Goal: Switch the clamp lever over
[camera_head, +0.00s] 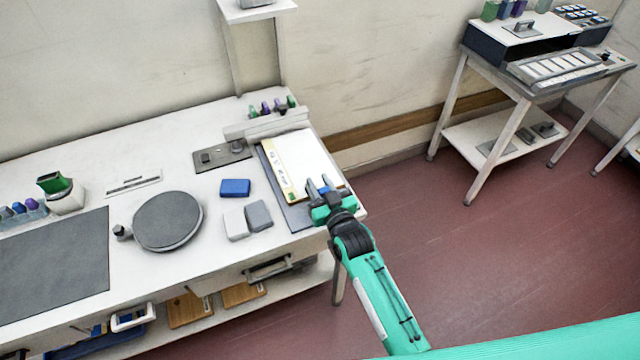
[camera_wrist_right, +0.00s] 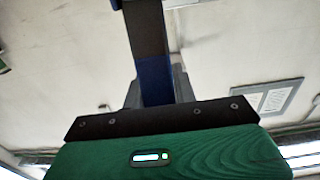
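My right gripper (camera_head: 319,183) comes in from the lower right. Its two grey fingers stand apart over the front right corner of the bench, beside a stack of white sheets (camera_head: 308,158) with a yellow strip. Blue shows at the base between the fingers. In the right wrist view, a dark bar with a blue stretch (camera_wrist_right: 151,70) rises from the palm; I cannot tell whether it is a finger or a held part. A grey plate with a dark block and knob (camera_head: 222,156) lies on the bench; I cannot tell whether it carries the clamp lever. My left gripper is out of view.
On the bench (camera_head: 110,130) are a round grey turntable (camera_head: 167,220), a blue block (camera_head: 235,188), two grey-white blocks (camera_head: 247,219) and a dark mat (camera_head: 50,262). A side table (camera_head: 500,130) stands at the upper right. Open red floor lies between.

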